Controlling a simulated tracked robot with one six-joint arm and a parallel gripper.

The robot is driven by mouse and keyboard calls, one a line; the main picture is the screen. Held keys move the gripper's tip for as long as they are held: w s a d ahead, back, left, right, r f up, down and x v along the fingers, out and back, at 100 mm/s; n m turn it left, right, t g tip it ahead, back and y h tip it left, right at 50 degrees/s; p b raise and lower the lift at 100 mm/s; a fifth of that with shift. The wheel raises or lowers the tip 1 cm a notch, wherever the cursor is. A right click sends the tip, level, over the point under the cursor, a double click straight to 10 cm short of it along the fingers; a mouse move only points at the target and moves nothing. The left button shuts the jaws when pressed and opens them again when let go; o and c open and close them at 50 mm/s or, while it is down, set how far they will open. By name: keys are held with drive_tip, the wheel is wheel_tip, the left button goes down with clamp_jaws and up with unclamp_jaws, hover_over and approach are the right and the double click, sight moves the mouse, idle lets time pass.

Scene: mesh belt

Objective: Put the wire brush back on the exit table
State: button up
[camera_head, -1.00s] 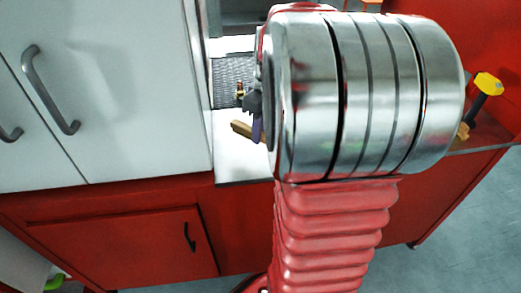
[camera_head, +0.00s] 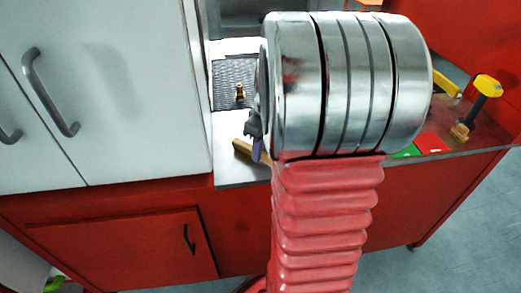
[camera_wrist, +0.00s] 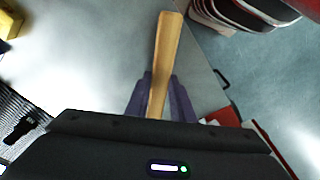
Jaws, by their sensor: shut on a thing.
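The wire brush shows as a pale wooden handle (camera_wrist: 165,55) in the wrist view, pointing away from my gripper (camera_wrist: 160,100). The gripper's purple fingers are shut on it. In the head view the handle (camera_head: 243,148) sticks out left of my gripper (camera_head: 257,148), low over the exit table's bright metal top (camera_head: 228,172). That top (camera_wrist: 85,65) also shows in the wrist view. The brush's bristle end is hidden behind the gripper body and arm. I cannot tell whether the brush touches the table.
A dark mesh belt (camera_head: 228,72) lies behind the bright top, with a small brass fitting (camera_head: 240,92) on it. A yellow-headed tool (camera_head: 488,86) stands at the right, near a red piece (camera_head: 433,143) and a green piece (camera_head: 407,152). White cabinet doors (camera_head: 130,90) border the left.

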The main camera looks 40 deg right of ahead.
drive_tip(key=o, duration=1)
wheel_tip(320, 180, up, 12)
drive_tip(key=s, duration=0.1)
drive_tip(key=shift+s+d, duration=0.15)
drive_tip(key=shift+s, duration=0.05)
idle(0.8)
